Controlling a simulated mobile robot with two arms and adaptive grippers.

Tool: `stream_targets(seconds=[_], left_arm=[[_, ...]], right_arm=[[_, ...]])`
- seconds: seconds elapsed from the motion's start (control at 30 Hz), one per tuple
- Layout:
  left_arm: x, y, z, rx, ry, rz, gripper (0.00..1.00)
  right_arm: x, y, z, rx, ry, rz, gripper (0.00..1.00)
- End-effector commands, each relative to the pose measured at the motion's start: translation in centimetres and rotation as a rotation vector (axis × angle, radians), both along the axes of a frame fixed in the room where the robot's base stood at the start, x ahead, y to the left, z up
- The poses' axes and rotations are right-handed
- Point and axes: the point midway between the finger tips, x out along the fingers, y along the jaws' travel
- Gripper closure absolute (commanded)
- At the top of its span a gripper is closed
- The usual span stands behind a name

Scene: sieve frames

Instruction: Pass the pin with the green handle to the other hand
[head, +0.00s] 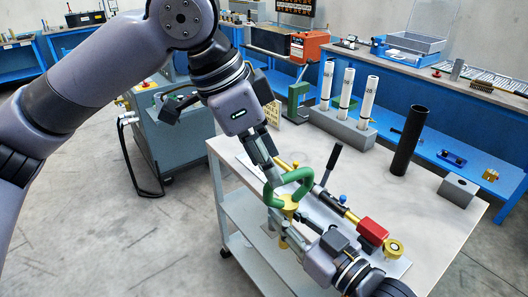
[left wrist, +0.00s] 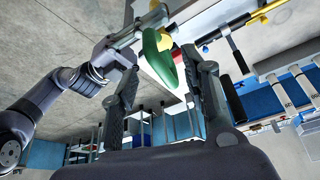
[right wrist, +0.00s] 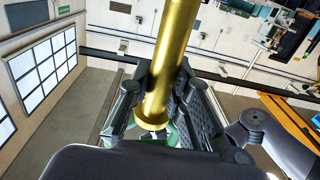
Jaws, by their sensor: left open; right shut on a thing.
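The pin has a green looped handle (head: 289,186) and a brass-coloured shaft (right wrist: 172,55). It is in the air over the near left edge of the table. My right gripper (head: 286,230) is shut on the pin, its fingers on either side of the brass part. My left gripper (head: 266,163) comes down from above and is open at the green handle. In the left wrist view the green handle (left wrist: 158,60) shows between the tips of the open left fingers; I cannot tell whether they touch it. In the right wrist view the handle is mostly hidden behind the shaft and fingers.
The light table (head: 400,195) holds a fixture with a red block (head: 372,231), a black lever (head: 332,163), a black tube (head: 408,140) and a grey block (head: 458,190). White cylinders (head: 348,88) stand in a rack at the back.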

Motion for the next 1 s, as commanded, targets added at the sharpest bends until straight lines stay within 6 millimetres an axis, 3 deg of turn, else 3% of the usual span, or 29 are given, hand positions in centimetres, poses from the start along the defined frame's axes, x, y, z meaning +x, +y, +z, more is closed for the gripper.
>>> stream_targets(seconds=[0.53,0.73,1.0], left_arm=[[1.1,-3.5,-8.8,-0.001,0.005,0.001,0.58],[1.3,-4.0,-10.1,-0.003,0.002,0.002,0.58],[1.4,-4.1,-10.3,-0.003,0.001,0.002,0.58]], right_arm=[[0.0,0.0,0.3,0.003,-0.005,0.0,1.0],[0.0,0.0,0.3,0.004,-0.006,0.0,1.0],[0.0,0.0,0.3,0.004,-0.006,0.0,1.0]])
